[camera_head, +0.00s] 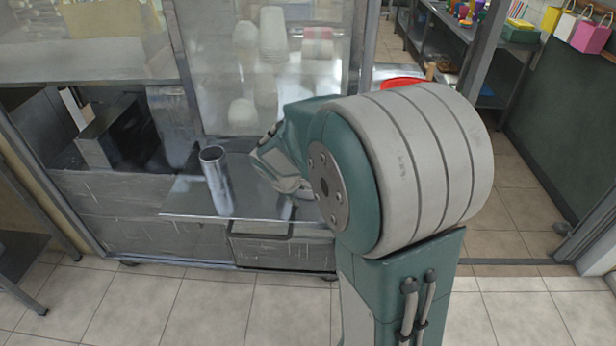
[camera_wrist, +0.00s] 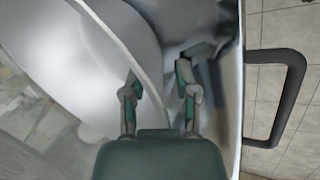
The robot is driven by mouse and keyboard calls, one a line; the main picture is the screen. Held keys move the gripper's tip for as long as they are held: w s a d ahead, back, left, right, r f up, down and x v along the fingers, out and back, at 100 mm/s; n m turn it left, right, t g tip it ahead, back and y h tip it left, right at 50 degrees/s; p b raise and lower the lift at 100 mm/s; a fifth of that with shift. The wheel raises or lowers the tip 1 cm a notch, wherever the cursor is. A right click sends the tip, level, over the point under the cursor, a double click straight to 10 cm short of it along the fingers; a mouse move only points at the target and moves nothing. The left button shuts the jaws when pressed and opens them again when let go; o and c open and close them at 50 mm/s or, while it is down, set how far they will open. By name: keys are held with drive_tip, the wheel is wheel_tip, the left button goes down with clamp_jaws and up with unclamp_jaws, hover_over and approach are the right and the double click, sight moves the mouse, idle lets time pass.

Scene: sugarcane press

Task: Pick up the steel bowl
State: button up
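The steel bowl (camera_wrist: 85,45) fills the upper left of the wrist view, large and shiny, with its rim running diagonally down towards my gripper. My gripper (camera_wrist: 157,74) is open, with its two fingers apart. The bowl's rim passes between the fingers, one finger on the bowl's inner side and the other outside it. I cannot tell whether either finger touches the wall. In the head view my arm hides the gripper and nearly all of the bowl; only a grey sliver shows below the wrist at the steel shelf (camera_head: 190,200).
A tall steel cylinder (camera_head: 217,180) stands upright on the shelf, left of my arm. A glazed panel stands behind it. A black handle (camera_wrist: 285,95) juts out at the right of the wrist view. A red item (camera_head: 403,83) shows behind my arm. Tiled floor is clear in front.

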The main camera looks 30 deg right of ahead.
clamp_jaws()
drive_tip(key=shift+r, duration=0.1)
